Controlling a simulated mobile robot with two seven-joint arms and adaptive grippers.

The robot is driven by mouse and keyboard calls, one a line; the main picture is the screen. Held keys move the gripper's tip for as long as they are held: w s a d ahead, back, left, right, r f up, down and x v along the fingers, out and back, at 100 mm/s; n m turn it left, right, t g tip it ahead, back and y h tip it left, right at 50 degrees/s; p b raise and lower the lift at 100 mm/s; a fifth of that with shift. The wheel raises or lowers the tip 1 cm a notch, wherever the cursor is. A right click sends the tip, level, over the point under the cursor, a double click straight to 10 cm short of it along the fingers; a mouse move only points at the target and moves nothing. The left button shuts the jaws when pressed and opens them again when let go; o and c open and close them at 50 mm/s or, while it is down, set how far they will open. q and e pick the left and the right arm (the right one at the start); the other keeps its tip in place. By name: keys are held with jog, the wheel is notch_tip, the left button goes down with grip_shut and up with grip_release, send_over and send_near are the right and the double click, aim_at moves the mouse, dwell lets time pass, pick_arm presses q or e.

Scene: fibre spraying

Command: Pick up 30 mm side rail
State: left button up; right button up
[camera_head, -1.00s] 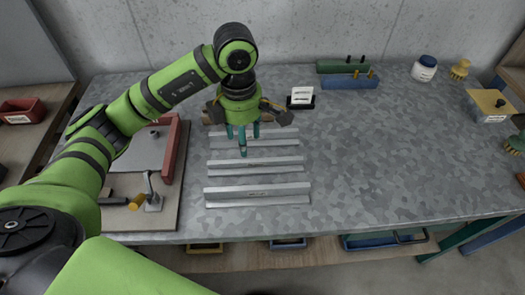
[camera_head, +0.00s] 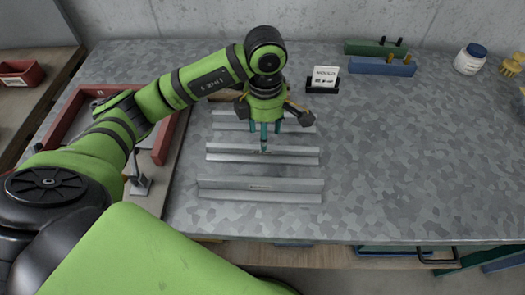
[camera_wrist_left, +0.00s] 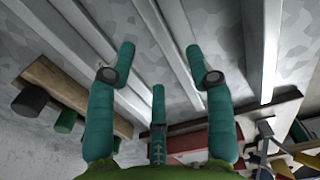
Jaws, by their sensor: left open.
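Three silver metal side rails lie across the grey table in the head view: a front rail (camera_head: 225,189), a middle rail (camera_head: 225,153) and a back rail (camera_head: 230,124). Their small labels are too small to read, so I cannot tell which is 30 mm. My left gripper (camera_head: 264,146) points down near the middle of the middle rail, its teal fingers hiding part of the rails. In the left wrist view its three fingers (camera_wrist_left: 160,75) are spread and empty, with a rail (camera_wrist_left: 165,45) running between them. Contact with a rail cannot be made out. My right gripper is out of view.
A red-framed fixture (camera_head: 166,140) is left of the rails, partly behind my arm. A card holder (camera_head: 322,85), a blue block (camera_head: 375,67), a green block (camera_head: 370,47) and a white jar (camera_head: 470,60) stand at the back. The table right of the rails is clear.

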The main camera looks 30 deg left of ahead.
aim_at(262, 155)
pick_arm(q)
jog(key=f, duration=0.1)
jog(key=f+p, duration=0.1)
jog(key=f, duration=0.1)
jog(key=shift+s+a+f, duration=0.2)
jog(key=shift+s, duration=0.15)
jog(key=shift+f+p, duration=0.3)
jog(key=shift+f, duration=0.2)
jog(key=shift+w, duration=0.1)
grip_shut()
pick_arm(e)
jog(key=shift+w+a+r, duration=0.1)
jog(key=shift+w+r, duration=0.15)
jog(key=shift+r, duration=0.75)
pick_arm(q)
jog(key=shift+r, duration=0.1)
